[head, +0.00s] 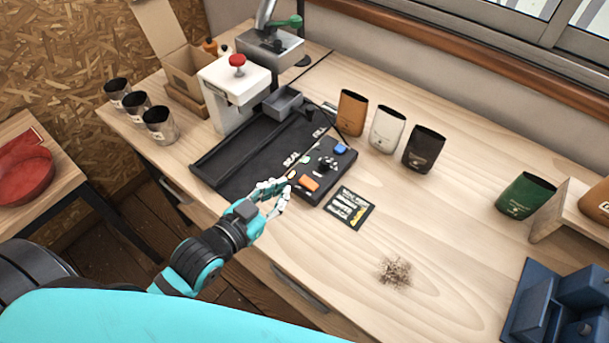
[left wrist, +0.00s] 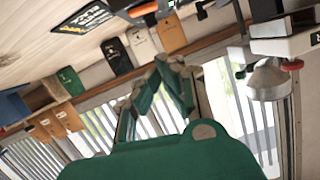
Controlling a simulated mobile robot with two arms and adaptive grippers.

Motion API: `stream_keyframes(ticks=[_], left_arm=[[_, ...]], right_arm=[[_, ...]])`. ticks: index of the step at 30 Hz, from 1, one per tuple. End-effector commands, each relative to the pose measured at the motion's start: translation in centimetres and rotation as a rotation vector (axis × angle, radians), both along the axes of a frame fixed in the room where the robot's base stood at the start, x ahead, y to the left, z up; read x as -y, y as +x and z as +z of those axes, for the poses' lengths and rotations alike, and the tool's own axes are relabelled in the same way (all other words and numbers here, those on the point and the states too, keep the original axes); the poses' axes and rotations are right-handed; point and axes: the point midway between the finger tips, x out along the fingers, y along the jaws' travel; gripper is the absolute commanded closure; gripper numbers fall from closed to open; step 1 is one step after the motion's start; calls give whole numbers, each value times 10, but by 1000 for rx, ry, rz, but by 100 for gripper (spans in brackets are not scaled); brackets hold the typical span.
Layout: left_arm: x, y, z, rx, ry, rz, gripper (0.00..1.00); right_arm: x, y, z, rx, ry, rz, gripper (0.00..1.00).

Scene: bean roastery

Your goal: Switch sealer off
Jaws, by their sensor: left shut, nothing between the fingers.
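The sealer's black panel (head: 250,160) lies on the wooden bench and carries the word SEAL. At its near right end are an orange switch (head: 308,183), a black knob (head: 327,163) and a blue button (head: 340,148). The orange switch (left wrist: 142,9) also shows at the top of the left wrist view. Which way the switch is set is too small to tell. My left gripper (head: 281,188) is shut and empty, just left of the orange switch at the panel's near edge; touching cannot be told. Its fingers (left wrist: 170,66) show in the left wrist view. My right gripper is not in view.
A white press with a red knob (head: 237,60) stands behind the panel. A black card (head: 349,207) lies right of it. Orange, white and black pouches (head: 425,150) stand behind. Loose chaff (head: 395,271) lies in front, a blue rack (head: 560,305) at right.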

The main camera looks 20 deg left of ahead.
Motion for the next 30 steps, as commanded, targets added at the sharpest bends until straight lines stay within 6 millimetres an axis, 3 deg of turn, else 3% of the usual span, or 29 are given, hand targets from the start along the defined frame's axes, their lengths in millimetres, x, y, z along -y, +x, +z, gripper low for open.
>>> stream_keyframes(ticks=[5, 17, 22, 30], left_arm=[[4, 16, 0, 10, -4, -1, 100], [30, 92, -19, 10, -3, 0, 100], [26, 93, -48, 2, -1, 0, 100], [24, 94, -62, 7, -1, -1, 100]], right_arm=[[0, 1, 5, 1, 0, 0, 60], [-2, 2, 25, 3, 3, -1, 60], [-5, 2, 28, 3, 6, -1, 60], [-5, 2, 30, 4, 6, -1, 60]])
